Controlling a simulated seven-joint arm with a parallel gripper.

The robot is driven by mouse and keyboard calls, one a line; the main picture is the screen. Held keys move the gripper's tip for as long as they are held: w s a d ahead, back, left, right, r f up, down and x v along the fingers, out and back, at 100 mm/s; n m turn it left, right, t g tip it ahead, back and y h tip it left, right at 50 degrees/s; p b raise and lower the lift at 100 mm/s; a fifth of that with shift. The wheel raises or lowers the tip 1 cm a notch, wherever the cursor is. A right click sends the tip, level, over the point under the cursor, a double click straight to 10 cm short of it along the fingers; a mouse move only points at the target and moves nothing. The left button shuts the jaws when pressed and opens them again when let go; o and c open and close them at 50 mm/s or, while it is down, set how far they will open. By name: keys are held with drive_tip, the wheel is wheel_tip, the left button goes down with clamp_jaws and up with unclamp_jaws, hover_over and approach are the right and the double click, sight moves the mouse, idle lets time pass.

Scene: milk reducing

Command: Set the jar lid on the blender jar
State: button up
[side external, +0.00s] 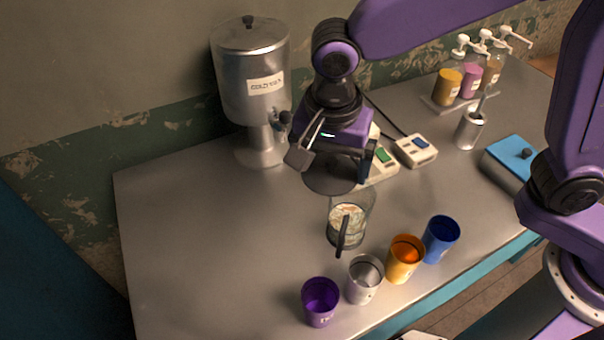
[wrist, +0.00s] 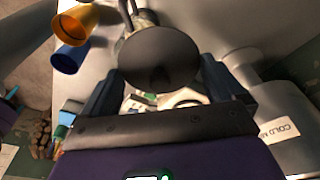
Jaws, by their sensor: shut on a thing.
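The jar lid (side external: 328,174) is a dark, round disc held in the air. It also shows in the wrist view (wrist: 158,58), where it fills the space ahead of the fingers. My gripper (side external: 328,158) is shut on it, with the lid hanging below the fingers. The blender jar (side external: 351,214) is a clear jar with a dark handle and pale contents. It stands upright on the table, below and slightly right of the lid in the side view. Lid and jar are apart. In the wrist view the lid hides most of the jar.
Purple (side external: 320,302), grey (side external: 364,279), orange (side external: 404,259) and blue (side external: 440,239) cups stand near the front edge. A steel dispenser (side external: 252,90) stands at the back left. White-based devices (side external: 415,151) and pump bottles (side external: 470,78) are behind. The table's left side is clear.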

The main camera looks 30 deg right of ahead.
sight(355, 181)
drive_tip(key=shift+s+d+f, duration=0.15)
drive_tip(key=shift+d+f, duration=0.6)
drive_tip(key=shift+f, duration=0.25)
drive_tip(key=shift+s+d+f, duration=0.15)
drive_tip(key=shift+d+f, duration=0.6)
drive_tip(key=shift+f, duration=0.25)
drive_tip(key=shift+s+d+f, duration=0.15)
drive_tip(key=shift+d+f, duration=0.6)
drive_tip(key=shift+f, duration=0.25)
drive_tip(key=shift+f, duration=0.1)
drive_tip(key=o, duration=0.6)
drive_tip(key=shift+o, duration=0.2)
wheel_tip(355, 181, up, 6)
drive_tip(key=shift+d, duration=0.1)
